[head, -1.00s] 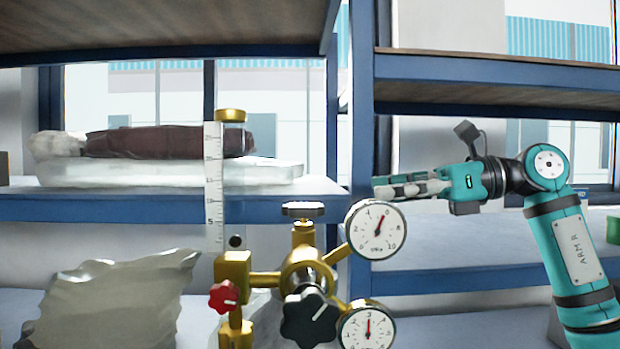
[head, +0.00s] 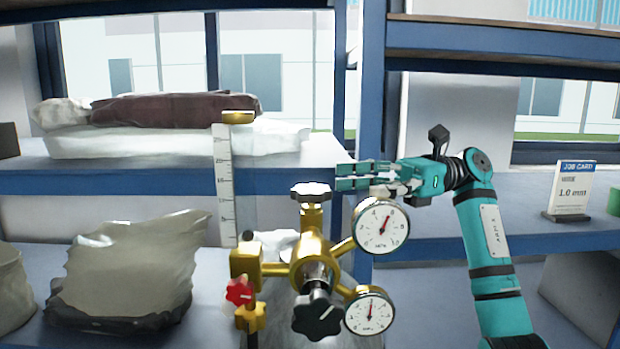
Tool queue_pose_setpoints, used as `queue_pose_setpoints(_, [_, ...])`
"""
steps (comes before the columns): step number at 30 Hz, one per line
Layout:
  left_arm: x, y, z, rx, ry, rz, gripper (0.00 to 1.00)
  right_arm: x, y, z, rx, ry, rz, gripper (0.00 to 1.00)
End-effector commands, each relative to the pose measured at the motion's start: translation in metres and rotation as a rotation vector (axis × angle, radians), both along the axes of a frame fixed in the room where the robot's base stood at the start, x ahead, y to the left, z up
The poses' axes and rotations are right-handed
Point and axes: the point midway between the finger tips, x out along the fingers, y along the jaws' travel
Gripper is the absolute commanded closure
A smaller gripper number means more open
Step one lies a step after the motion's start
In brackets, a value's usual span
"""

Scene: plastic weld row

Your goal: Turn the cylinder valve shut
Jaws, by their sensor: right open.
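A brass regulator assembly (head: 313,255) stands in the middle of the head view. A dark, lobed handwheel (head: 311,191) sits on top of its upright brass stem. A black star knob (head: 317,316) faces me at the front, and a small red knob (head: 239,291) is at the lower left. Two round white gauges, the upper (head: 381,226) and the lower (head: 369,312), are on the right. My right gripper (head: 345,177) is open and empty, its fingers pointing left, just right of the top handwheel and apart from it in the picture. My left gripper is out of view.
A clear tube with a scale (head: 224,185) rises left of the regulator. Blue shelving (head: 372,130) stands behind. A wrapped brown roll (head: 175,107) lies on the shelf, a crumpled pale bag (head: 130,268) below. A job card (head: 574,188) stands at right.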

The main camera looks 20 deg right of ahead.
Motion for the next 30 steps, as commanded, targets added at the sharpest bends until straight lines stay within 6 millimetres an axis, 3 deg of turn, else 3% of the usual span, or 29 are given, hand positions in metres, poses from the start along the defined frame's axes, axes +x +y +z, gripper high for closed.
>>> queue_pose_setpoints(6, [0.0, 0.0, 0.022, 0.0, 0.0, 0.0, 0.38, -0.004, 0.048, 0.004, 0.0, 0.001, 0.003, 0.24])
queue_pose_setpoints(12, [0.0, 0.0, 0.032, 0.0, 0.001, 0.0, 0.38, -0.006, 0.075, 0.002, 0.0, 0.002, 0.001, 0.24])
queue_pose_setpoints(25, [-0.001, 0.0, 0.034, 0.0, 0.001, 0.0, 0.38, -0.006, 0.085, 0.0, 0.0, 0.002, -0.002, 0.24])
queue_pose_setpoints(30, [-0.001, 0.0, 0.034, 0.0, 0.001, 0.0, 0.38, -0.006, 0.085, 0.0, -0.001, 0.002, -0.002, 0.45])
